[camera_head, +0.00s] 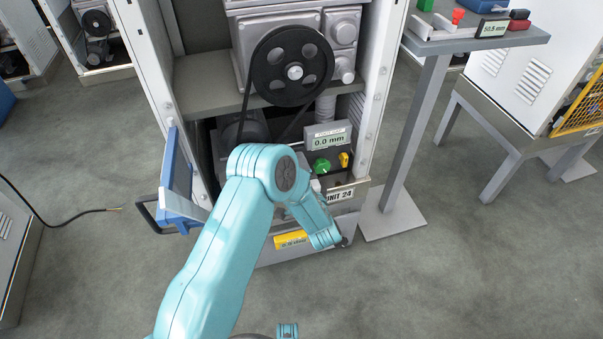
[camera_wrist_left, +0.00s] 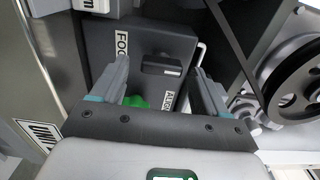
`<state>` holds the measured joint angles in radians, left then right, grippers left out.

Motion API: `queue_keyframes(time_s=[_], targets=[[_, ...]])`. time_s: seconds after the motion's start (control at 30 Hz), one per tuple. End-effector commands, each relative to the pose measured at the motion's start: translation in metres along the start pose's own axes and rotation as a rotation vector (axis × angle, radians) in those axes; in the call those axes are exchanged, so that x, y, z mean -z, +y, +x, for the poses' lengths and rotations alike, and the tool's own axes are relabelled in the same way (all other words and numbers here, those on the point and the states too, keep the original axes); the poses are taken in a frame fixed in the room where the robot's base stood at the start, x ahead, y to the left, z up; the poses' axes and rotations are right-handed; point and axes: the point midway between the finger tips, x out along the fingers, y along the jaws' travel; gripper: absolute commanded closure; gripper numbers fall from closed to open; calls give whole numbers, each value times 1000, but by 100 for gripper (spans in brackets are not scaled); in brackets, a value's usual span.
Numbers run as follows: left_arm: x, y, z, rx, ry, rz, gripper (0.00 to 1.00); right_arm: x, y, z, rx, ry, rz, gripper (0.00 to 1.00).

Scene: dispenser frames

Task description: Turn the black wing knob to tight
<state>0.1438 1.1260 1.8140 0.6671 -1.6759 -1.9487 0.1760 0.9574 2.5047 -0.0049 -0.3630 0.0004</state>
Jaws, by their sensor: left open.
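The black wing knob (camera_wrist_left: 162,66) sits on a dark grey panel in the left wrist view, between labels reading "FOOT" and "ALIGN". Its bar lies roughly across the picture. My left gripper (camera_wrist_left: 161,70) is open, with one finger on each side of the knob and gaps visible at both sides. Whether the fingertips reach down to the knob's depth is unclear. In the head view my left arm covers the knob and the gripper's jaws.
A display (camera_head: 328,140) reading 0.0 mm stands above a green knob (camera_head: 321,166) and a yellow part (camera_head: 343,160). A black pulley (camera_head: 292,66) is above. A blue-framed panel (camera_head: 180,185) juts out at left. A pedestal table (camera_head: 475,40) stands at right.

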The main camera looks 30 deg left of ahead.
Motion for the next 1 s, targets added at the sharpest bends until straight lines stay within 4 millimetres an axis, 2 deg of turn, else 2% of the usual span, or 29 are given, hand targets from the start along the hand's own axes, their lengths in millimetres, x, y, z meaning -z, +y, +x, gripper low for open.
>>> queue_keyframes(time_s=[0.17,0.5,0.7,0.83,1.0], targets=[[1,-1,-17,-2,4,1,26,0,-2,-5,0,0,0,0],[2,-2,-105,-2,7,5,26,0,-8,-23,0,0,0,0],[1,-1,-145,-2,5,4,26,-1,-10,-28,0,0,0,0],[0,0,-158,-1,2,2,26,-1,-11,-30,0,0,0,0],[0,0,-164,0,0,2,26,-1,-11,-30,0,0,0,0]])
